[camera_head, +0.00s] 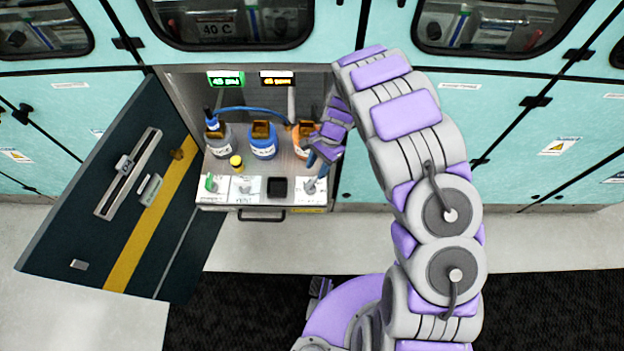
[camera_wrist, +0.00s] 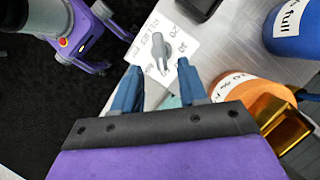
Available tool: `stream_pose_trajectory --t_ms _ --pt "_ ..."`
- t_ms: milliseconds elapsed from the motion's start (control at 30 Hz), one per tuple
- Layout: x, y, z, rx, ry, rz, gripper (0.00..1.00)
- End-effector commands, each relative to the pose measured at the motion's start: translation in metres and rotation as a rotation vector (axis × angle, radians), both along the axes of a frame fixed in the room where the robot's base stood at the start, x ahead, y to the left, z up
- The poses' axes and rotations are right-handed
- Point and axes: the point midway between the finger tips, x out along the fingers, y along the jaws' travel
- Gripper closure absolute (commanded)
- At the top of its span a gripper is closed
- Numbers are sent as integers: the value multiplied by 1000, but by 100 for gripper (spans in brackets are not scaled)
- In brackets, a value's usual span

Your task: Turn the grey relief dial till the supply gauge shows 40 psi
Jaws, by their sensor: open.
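The grey relief dial (camera_wrist: 161,45) sits on a white card printed with a scale in the wrist view. Its handle stands up from the card. In the head view the dial (camera_head: 310,187) is at the right front of the pull-out shelf. My gripper (camera_wrist: 160,66) is open, its two blue fingertips apart at the near side of the dial, with nothing between them. In the head view my gripper (camera_head: 319,163) hangs just above the dial. Two small displays, one green (camera_head: 226,78) and one yellow (camera_head: 277,78), are at the back; their readings are too small to tell.
A grey bottle (camera_head: 219,143), a blue bottle (camera_head: 263,147) and an orange bottle (camera_head: 300,143) stand behind. A green dial (camera_head: 211,184), a yellow-capped item (camera_head: 236,163) and a black square (camera_head: 278,186) lie left. The dark door (camera_head: 115,200) stands open at left.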

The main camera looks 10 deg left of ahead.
Motion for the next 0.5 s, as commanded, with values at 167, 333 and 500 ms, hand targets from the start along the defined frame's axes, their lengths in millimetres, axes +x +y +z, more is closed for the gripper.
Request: stream_pose_trajectory --t_ms 167,333,500 --pt "-11 6 -32 -2 0 2 57" --pt "-17 10 -49 1 0 2 57" --pt "-19 11 -56 0 -3 1 57"
